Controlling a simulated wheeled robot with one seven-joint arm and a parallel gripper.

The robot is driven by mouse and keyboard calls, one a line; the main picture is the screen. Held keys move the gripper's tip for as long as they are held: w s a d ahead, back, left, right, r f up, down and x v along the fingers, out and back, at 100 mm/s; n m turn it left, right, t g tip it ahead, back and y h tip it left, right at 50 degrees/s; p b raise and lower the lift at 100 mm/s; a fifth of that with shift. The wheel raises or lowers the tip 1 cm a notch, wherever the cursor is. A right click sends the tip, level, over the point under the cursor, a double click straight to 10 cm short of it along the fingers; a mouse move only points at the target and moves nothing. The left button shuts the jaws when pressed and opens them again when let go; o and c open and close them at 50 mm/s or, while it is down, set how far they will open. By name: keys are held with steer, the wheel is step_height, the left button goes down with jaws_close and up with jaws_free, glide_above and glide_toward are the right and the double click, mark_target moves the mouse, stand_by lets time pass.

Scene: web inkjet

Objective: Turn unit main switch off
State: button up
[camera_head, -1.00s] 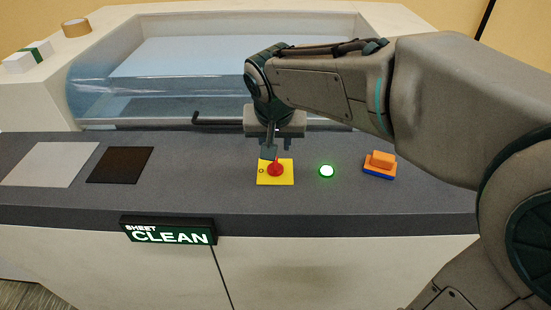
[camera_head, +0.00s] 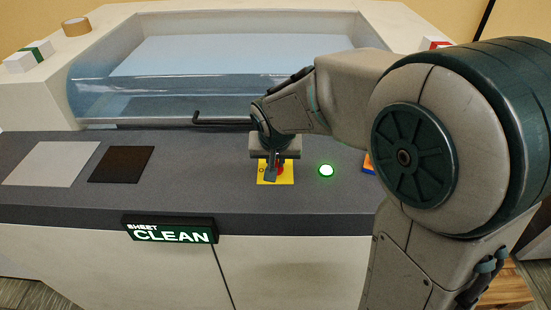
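The main switch is a red rotary knob (camera_head: 280,169) on a yellow square plate (camera_head: 286,180), set in the dark grey counter of the unit. My gripper (camera_head: 271,174) points down right over the plate, and its fingers cover much of the knob. Only a bit of red shows beside the fingers. I cannot tell whether the fingers touch the knob or how far apart they are. A round green lamp (camera_head: 326,170) to the right of the plate is lit.
An orange and blue block (camera_head: 368,163) is partly hidden behind my arm. A black handle bar (camera_head: 220,121) lies behind the gripper, below the clear curved cover (camera_head: 150,100). A lit "SHEET CLEAN" sign (camera_head: 170,230) hangs at the counter's front edge. Grey (camera_head: 50,163) and brown (camera_head: 121,164) panels lie left.

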jaws_close()
steer(key=shift+n, duration=0.3)
steer(key=n+b, duration=0.1)
steer(key=n+y+b, duration=0.1)
steer(key=shift+d+f+n, duration=0.15)
steer(key=shift+n, duration=0.15)
steer(key=n+y+b, duration=0.1)
steer(key=n+b, duration=0.2)
steer(key=n+g+y+b, duration=0.1)
steer(key=n+b, duration=0.2)
steer(key=shift+w+d, duration=0.1)
steer(key=shift+w, duration=0.05)
steer(key=n+g+y+b, duration=0.1)
steer(key=n+b, duration=0.2)
steer(key=n, duration=0.1)
steer(key=n+g, duration=0.1)
steer(key=n, duration=0.1)
steer(key=n+g+b, duration=0.1)
steer(key=n, duration=0.1)
steer(key=shift+w+n+y, duration=0.15)
steer(key=shift+n+y, duration=0.15)
steer(key=shift+y, duration=0.1)
